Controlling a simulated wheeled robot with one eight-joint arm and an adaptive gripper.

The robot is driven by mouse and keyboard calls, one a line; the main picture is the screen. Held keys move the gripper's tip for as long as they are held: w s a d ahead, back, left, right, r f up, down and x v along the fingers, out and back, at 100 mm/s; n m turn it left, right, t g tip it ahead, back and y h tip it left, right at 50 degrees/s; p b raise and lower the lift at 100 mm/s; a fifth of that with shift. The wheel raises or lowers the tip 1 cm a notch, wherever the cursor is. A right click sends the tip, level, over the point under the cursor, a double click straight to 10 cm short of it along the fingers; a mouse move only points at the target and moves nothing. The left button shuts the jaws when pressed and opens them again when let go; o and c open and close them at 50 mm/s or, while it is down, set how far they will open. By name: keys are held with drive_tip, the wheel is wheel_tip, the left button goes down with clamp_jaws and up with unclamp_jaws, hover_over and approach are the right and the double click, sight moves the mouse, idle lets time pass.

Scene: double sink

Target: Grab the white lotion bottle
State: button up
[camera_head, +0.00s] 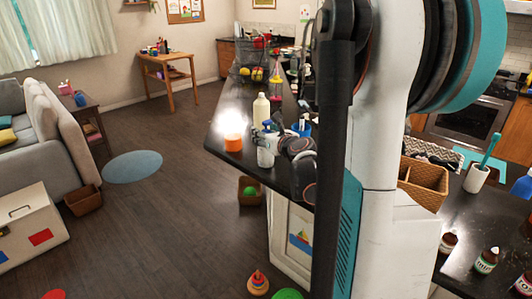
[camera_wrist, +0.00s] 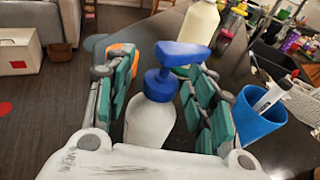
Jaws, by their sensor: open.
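A white bottle with a blue pump top, which I take as the lotion bottle, stands upright on the dark counter (camera_head: 225,118) in the head view (camera_head: 266,156). In the wrist view the bottle (camera_wrist: 150,122) is between the two fingers of my gripper (camera_wrist: 160,92), its blue pump head rising between the teal pads. My gripper is open; gaps show beside the bottle. My palm hides the bottle's lower part. In the head view my gripper (camera_head: 284,143) is just right of the bottle.
A taller cream bottle (camera_head: 261,109) stands behind. An orange glowing object (camera_head: 232,132) is at the left counter edge. A blue cup (camera_wrist: 252,122) with items in it stands close right of my fingers. A wire basket (camera_head: 248,52) is farther back.

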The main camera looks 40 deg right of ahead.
clamp_jaws()
drive_tip(key=shift+r, duration=0.1)
